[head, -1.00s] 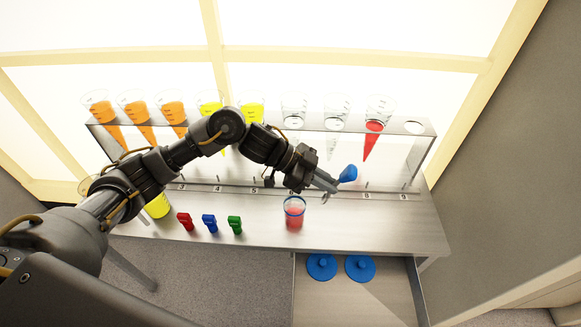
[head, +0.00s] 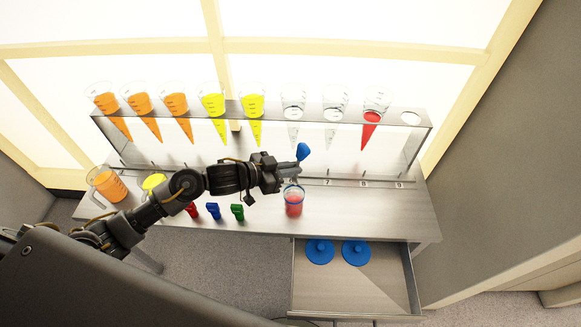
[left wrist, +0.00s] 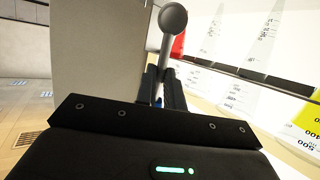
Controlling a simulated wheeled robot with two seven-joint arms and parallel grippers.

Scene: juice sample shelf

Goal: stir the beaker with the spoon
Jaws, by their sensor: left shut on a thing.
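The beaker (head: 293,206), clear with red liquid, stands on the metal bench near its front edge, above the open drawer. My left gripper (head: 292,174) is just above and behind the beaker's rim in the head view and is shut on the spoon. In the left wrist view the spoon's grey round bowl (left wrist: 173,18) extends beyond the fingers (left wrist: 162,85). I cannot tell whether any part of the spoon is inside the beaker. My right gripper is not in view.
A rack (head: 420,150) holds several cones with orange, yellow, clear and red contents. An orange jug (head: 107,184) and a yellow container (head: 153,183) stand left. Red, blue (head: 213,211) and green (head: 238,211) items line the front. The open drawer (head: 350,292) holds two blue lids.

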